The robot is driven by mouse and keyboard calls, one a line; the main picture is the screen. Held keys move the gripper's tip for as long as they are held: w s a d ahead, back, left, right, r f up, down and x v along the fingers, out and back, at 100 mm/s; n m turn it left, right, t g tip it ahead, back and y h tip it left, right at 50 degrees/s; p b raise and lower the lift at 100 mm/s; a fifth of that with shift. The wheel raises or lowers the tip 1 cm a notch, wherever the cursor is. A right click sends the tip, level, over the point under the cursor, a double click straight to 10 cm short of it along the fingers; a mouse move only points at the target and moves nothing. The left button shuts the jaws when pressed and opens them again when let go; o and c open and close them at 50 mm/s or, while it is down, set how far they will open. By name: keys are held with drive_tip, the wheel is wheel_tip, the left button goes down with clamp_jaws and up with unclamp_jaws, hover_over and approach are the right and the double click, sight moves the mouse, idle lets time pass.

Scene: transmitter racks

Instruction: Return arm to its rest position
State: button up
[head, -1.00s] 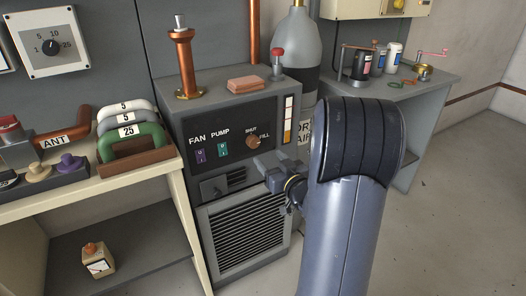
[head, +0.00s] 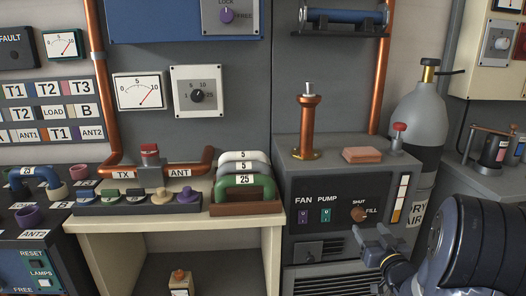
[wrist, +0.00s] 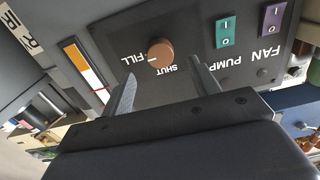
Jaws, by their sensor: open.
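My gripper (head: 371,237) is at the lower right of the head view, in front of the grey cabinet (head: 295,158) with the fan and pump panel. Its two fingers are apart with nothing between them. The wrist view shows the open fingers (wrist: 163,82) pointing toward the panel (wrist: 190,58). The brown shut/fill knob (wrist: 160,52) appears beyond and between the fingertips, apart from them. The same knob (head: 358,214) shows just above my gripper in the head view. My arm (head: 475,245) comes in from the lower right corner.
A copper column (head: 309,128), a pink block (head: 361,155) and a red-topped valve (head: 399,130) are on the cabinet top. A grey gas bottle (head: 420,118) stands behind at the right. A cream bench (head: 170,222) with handled blocks (head: 244,185) is at the left.

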sight(361, 217)
drive_tip(key=w, duration=0.5)
drive_tip(key=shift+w+a, duration=0.15)
drive_tip(key=shift+w, duration=0.15)
drive_tip(key=shift+s, duration=0.1)
